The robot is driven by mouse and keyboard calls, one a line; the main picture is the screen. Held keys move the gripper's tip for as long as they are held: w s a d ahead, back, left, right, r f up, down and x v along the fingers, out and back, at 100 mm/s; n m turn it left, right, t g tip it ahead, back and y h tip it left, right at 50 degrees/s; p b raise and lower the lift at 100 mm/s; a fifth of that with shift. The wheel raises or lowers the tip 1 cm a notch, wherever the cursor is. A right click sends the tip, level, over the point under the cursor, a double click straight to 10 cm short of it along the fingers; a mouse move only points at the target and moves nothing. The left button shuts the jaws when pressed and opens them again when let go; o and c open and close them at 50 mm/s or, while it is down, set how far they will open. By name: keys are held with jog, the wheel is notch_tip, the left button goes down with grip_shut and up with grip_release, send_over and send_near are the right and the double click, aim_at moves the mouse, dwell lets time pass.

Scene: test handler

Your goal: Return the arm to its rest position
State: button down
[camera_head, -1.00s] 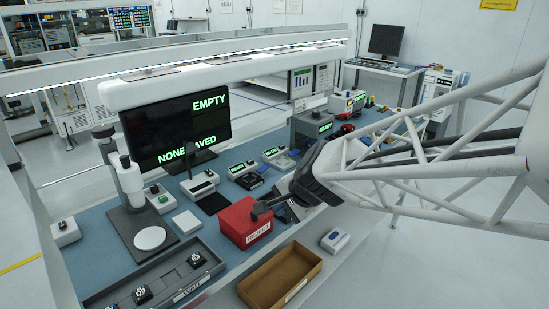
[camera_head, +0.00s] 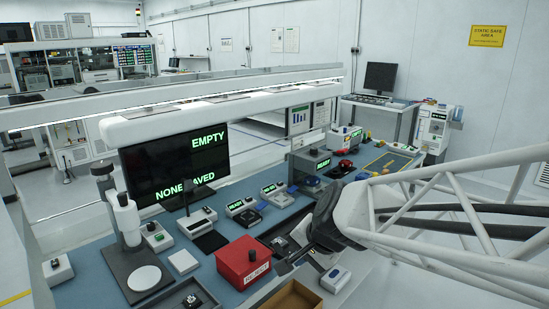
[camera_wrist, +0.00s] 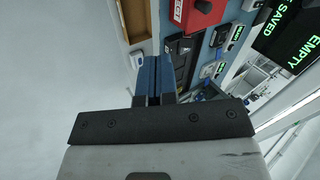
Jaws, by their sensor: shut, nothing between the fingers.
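My arm (camera_head: 440,225) reaches in from the right in the head view. My gripper (camera_head: 283,266) hangs near the bench's front edge, just right of the red reject box (camera_head: 243,263). In the wrist view my gripper (camera_wrist: 153,72) shows two blue-faced fingers pressed together with nothing between them. The red box also shows at the top of the wrist view (camera_wrist: 198,12). I cannot tell the gripper's exact height above the bench.
A cardboard-coloured open box (camera_head: 290,299) and a small white-and-blue device (camera_head: 336,279) lie below the gripper. The blue bench (camera_head: 215,240) carries a microscope-like stand (camera_head: 126,225), small instruments and a black monitor (camera_head: 172,165) reading EMPTY. Pale floor lies in front.

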jog(key=s+d+r+n+g+h, duration=0.2)
jog(key=s+d+n+h, duration=0.2)
jog(key=s+d, duration=0.8)
jog(key=s+n, duration=0.2)
jog(key=s, duration=0.1)
jog(key=shift+s+d+n+h, duration=0.25)
jog(key=shift+d+n+h, duration=0.15)
